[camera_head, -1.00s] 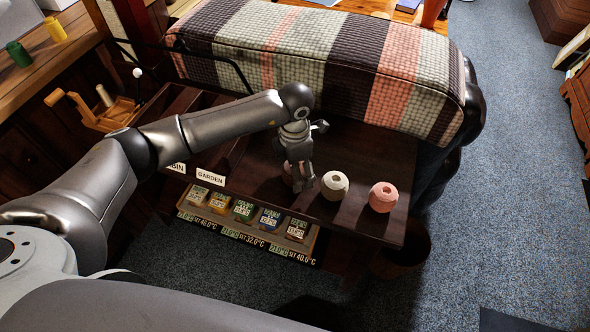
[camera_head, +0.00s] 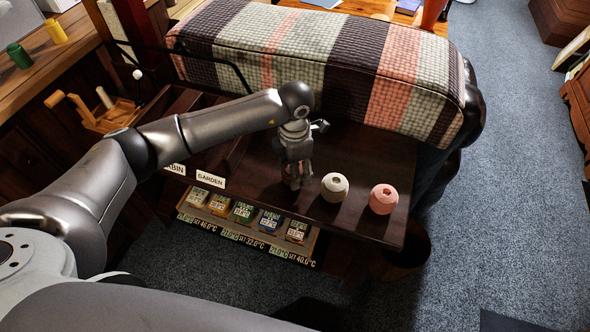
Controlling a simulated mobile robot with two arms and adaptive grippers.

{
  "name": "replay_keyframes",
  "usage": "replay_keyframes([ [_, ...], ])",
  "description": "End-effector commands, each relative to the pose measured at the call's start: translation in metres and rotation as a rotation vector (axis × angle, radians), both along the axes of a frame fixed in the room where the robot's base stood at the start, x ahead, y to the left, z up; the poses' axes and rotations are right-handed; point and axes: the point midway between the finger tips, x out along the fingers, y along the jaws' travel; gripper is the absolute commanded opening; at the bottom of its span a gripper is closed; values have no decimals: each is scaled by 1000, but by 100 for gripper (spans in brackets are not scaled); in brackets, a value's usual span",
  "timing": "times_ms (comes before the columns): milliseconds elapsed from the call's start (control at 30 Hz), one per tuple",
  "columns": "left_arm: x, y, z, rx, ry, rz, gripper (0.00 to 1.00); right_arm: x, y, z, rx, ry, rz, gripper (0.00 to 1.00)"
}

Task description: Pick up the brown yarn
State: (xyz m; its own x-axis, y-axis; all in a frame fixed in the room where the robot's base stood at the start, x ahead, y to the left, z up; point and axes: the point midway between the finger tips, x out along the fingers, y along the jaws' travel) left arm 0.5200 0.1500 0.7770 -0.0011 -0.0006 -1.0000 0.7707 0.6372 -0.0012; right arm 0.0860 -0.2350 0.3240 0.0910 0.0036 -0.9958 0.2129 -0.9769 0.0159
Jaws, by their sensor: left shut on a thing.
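My left gripper (camera_head: 296,181) points down at the dark wooden shelf top (camera_head: 372,228), left of the white yarn. It is shut on the brown yarn (camera_head: 286,173), which is mostly hidden behind the fingers; only a small dark reddish-brown part shows. I cannot tell whether the yarn still touches the shelf. The white yarn ball (camera_head: 334,188) and the pink yarn ball (camera_head: 383,199) stand to the right in a row, apart from the gripper. My right gripper is not in view.
A padded bench with a checked striped cover (camera_head: 330,65) stands close behind the shelf. Small labelled boxes (camera_head: 243,212) sit on a lower ledge in front. A wooden winder (camera_head: 100,112) is at the left. Grey carpet (camera_head: 520,180) is clear at the right.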

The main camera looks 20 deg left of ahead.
Motion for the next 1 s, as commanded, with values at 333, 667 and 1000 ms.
replay_keyframes([
  [333,-21,-4,49,-1,-5,-6,36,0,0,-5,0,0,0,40],
  [667,-83,-13,97,-1,-3,-6,36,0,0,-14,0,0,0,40],
  [1000,-129,-21,118,-1,-2,-3,36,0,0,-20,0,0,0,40],
])
